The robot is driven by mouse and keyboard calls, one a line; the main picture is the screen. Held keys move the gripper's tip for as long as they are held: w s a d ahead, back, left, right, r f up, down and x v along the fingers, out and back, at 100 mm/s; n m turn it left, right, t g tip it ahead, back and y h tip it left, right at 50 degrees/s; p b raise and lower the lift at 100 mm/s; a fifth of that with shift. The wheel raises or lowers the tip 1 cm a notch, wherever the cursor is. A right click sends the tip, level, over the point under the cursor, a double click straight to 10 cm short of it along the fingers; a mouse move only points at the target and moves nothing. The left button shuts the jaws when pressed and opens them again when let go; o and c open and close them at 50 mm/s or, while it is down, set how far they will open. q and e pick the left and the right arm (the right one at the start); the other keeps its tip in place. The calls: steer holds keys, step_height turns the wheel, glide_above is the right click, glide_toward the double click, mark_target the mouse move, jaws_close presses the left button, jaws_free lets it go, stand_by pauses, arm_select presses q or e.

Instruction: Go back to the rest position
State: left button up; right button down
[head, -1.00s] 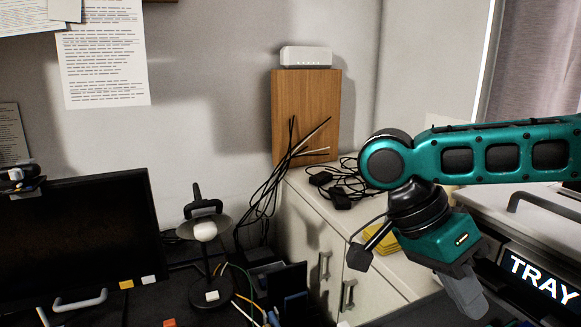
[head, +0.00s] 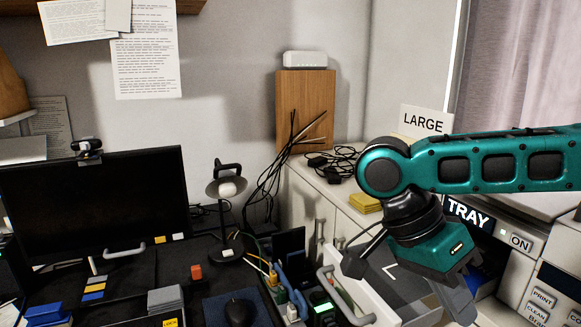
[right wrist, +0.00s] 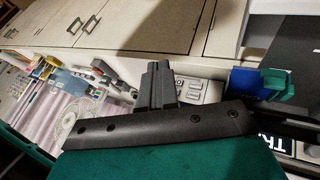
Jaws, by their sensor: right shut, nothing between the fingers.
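My right gripper (head: 459,300) hangs at the lower right of the head view, fingers pointing down, in front of the printer and beside an open drawer. In the right wrist view my right gripper (right wrist: 160,82) has its dark fingers together with nothing between them. My left gripper is not in the head view.
A black monitor (head: 95,200), a desk lamp (head: 226,190) and a mouse (head: 239,312) stand on the desk at left. A grey open drawer (head: 385,285) lies below my right arm. A printer with a TRAY label (head: 468,213) is at right. Black cables (head: 262,190) hang from the cabinet.

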steer(key=w+a+f+n+t+y, duration=0.1)
steer(key=a+f+n+t+y, duration=0.1)
steer(key=a+f+n+y, duration=0.5)
steer(key=a+f+n+t+y, duration=0.1)
steer(key=a+f+n+y, duration=0.3)
steer(key=a, duration=0.7)
steer(key=w+a+f+n+t+y, duration=0.15)
steer(key=a+f+y, duration=0.25)
steer(key=a+f, duration=0.45)
steer(key=w+d+f+t, duration=0.1)
steer(key=d+f+t, duration=0.4)
steer(key=d+t, duration=0.2)
steer(key=s+d+f+n+t+h, duration=0.1)
steer(key=s+d+f+n+h, duration=0.1)
steer(key=d, duration=0.6)
steer(key=s+d+f+n+t+h, duration=0.1)
steer(key=s+d+f+n+h, duration=0.1)
steer(key=s+d+f+h, duration=0.3)
steer(key=s+d+f, duration=0.2)
steer(key=d, duration=0.2)
steer(key=shift+f, duration=0.35)
